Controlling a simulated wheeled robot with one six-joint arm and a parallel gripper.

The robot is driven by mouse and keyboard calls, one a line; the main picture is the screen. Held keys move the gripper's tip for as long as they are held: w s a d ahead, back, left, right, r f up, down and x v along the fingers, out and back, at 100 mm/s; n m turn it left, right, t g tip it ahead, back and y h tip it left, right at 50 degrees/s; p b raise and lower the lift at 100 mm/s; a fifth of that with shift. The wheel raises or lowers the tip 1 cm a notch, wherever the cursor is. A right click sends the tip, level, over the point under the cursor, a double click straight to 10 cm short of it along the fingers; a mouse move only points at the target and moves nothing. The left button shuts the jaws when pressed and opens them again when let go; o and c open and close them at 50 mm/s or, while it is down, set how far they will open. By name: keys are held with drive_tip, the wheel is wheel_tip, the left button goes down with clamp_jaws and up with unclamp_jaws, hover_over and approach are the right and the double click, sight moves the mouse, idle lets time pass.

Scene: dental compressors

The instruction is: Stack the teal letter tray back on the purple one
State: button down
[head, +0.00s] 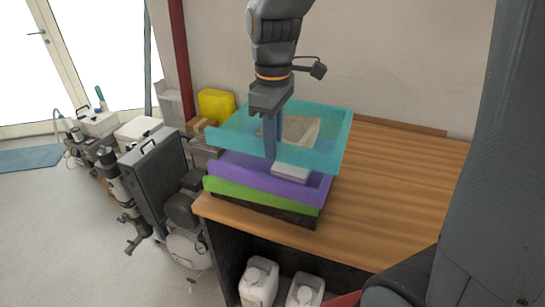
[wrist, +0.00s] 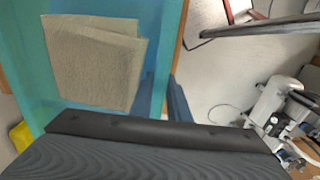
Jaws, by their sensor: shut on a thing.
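The teal letter tray (head: 338,140) is above the purple tray (head: 235,174) in the head view, slightly tilted and shifted toward the back right. It holds a beige folded cloth or paper, which also shows in the wrist view (wrist: 95,60). My gripper (head: 272,148) is shut on the teal tray's near wall. The tray's floor also fills the left of the wrist view (wrist: 22,50). The purple tray sits on a green tray (head: 262,200), with a pale flat block (head: 291,172) at its near right. The teal tray hides most of the purple tray's inside.
The stack stands at the left end of a wooden table (head: 400,190); the table to its right is clear. A yellow container (head: 215,105) is behind left. Dark compressor equipment (head: 155,180) stands left of the table. White jugs (head: 258,280) are below it.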

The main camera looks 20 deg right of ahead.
drive_tip(key=shift+s+a+f+p, duration=0.1)
drive_tip(key=shift+f+p, duration=0.2)
drive_tip(key=shift+f, duration=1.45)
drive_tip(key=shift+a+f+p, duration=0.1)
drive_tip(key=shift+f+p, duration=0.2)
drive_tip(key=shift+f, duration=1.45)
drive_tip(key=c, duration=1.7)
unclamp_jaws()
drive_tip(key=shift+f, duration=0.1)
wheel_tip(320, 180, up, 12)
drive_tip(key=b, duration=0.2)
drive_tip(key=shift+b, duration=0.3)
drive_tip(key=shift+d, duration=0.15)
